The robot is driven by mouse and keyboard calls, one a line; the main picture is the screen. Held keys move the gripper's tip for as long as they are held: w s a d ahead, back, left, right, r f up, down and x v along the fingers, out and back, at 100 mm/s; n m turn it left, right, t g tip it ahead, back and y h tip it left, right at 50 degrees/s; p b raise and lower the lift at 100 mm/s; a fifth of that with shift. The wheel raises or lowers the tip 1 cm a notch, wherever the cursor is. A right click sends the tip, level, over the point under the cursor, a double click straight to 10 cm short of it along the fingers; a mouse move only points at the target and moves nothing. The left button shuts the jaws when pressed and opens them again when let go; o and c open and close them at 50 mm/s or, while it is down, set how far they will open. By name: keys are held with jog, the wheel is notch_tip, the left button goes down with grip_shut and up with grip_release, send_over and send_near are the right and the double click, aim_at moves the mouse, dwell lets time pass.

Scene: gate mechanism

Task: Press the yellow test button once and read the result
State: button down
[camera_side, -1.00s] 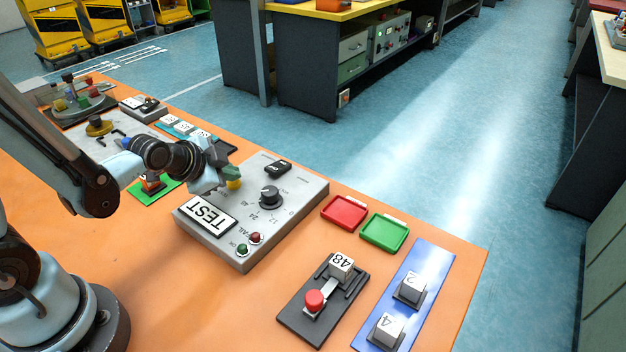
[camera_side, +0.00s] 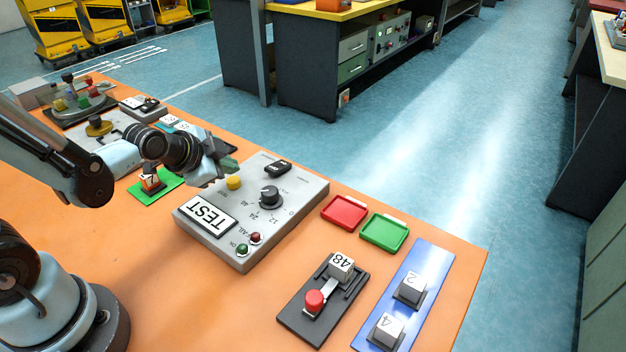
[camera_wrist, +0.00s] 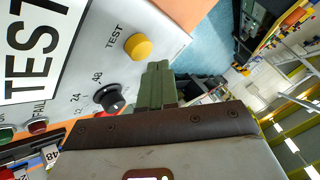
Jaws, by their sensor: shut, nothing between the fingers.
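The grey test box (camera_side: 300,203) stands on the orange table with a white TEST label (camera_side: 208,214). Its yellow test button (camera_side: 233,182) is clear to see, and it also shows in the wrist view (camera_wrist: 138,47). My gripper (camera_side: 228,164) is above and beside the button, at the box's far left corner, apart from it. Its green fingers (camera_wrist: 156,85) are together and hold nothing. A black dial (camera_side: 270,196) sits near the button. The green OK lamp (camera_side: 242,249) and red FAIL lamp (camera_side: 256,238) look dark.
A red tray (camera_side: 345,212) and a green tray (camera_side: 385,232) lie right of the box. A dark fixture with a red knob (camera_side: 314,300) holds a block marked 48 (camera_side: 341,266). A blue plate (camera_side: 418,310) carries two numbered blocks. A green plate (camera_side: 160,190) lies left.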

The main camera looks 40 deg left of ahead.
aim_at(230, 183)
jog(key=shift+r, duration=2.5)
jog(key=s+d+r+n+g+h, duration=0.1)
jog(key=s+d+r+n+g, duration=0.1)
jog(key=s+n, duration=0.5)
jog(key=shift+s+d+r+n, duration=0.2)
jog(key=shift+s+d+n, duration=0.15)
jog(key=shift+d, duration=0.5)
